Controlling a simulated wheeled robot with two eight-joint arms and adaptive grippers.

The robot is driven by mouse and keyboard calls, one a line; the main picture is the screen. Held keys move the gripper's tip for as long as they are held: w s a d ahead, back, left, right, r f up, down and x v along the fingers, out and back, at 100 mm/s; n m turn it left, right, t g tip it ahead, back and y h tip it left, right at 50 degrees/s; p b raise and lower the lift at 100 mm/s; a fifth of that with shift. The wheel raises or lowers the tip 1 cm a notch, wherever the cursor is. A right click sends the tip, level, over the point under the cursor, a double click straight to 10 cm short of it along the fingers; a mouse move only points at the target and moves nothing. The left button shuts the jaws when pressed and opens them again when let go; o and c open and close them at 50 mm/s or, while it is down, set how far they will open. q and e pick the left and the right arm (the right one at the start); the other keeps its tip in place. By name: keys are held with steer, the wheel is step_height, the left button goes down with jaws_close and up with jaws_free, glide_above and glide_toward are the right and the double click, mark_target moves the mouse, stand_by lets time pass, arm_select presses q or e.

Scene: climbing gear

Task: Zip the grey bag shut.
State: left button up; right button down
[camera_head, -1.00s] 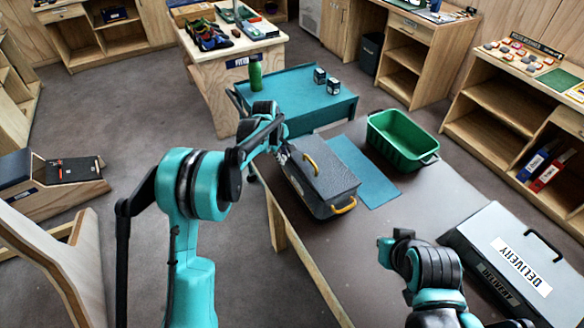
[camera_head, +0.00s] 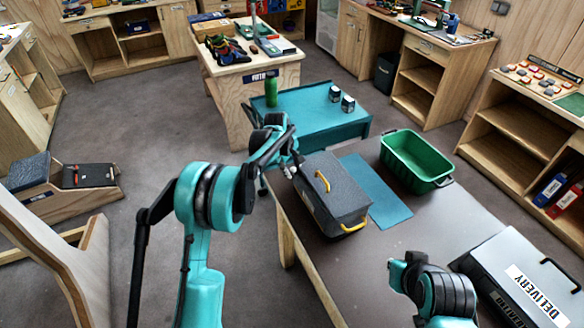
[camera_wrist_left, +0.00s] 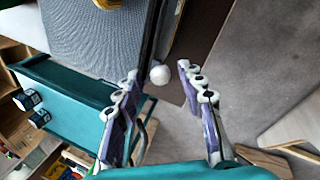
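The grey bag (camera_head: 345,195) lies on the brown table with a grey top and yellow handles. Its top and a dark edge strip also show in the left wrist view (camera_wrist_left: 95,35). A small white ball (camera_wrist_left: 160,75) sits beside that dark edge. I cannot tell from here how far the zip is closed. My left gripper (camera_head: 291,160) is at the bag's far left corner. In the left wrist view its two fingers (camera_wrist_left: 158,80) are apart, with the ball between and slightly beyond their tips; no contact shows. My right arm is at lower right, but its fingers are not visible.
A teal mat (camera_head: 378,190) lies right of the bag, with a green tub (camera_head: 415,165) beyond. A grey delivery case (camera_head: 500,270) is at the table's right. Bare table lies in front.

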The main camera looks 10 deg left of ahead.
arm_select(q)
steer(key=v, duration=1.2)
steer(key=s+a+r+m+t+b, duration=0.1)
steer(key=s+r+m, duration=0.15)
steer(key=s, duration=0.75)
steer(key=s+a+r+m+t+b, duration=0.15)
steer(key=s+m, duration=0.25)
steer(key=s, duration=0.6)
steer(key=s+f+m+t+b, duration=0.1)
steer(key=s+f, duration=0.3)
steer(key=s, duration=0.4)
steer(key=s+a+f+m+y+b, duration=0.1)
steer(key=s+f+m, duration=0.3)
steer(key=s, duration=0.4)
steer(key=shift+s+a+m+t+y, duration=0.2)
steer(key=shift+a+m+t+y, duration=0.1)
steer(key=shift+m+t, duration=0.05)
steer(key=shift+f, duration=0.15)
stand_by(0.5)
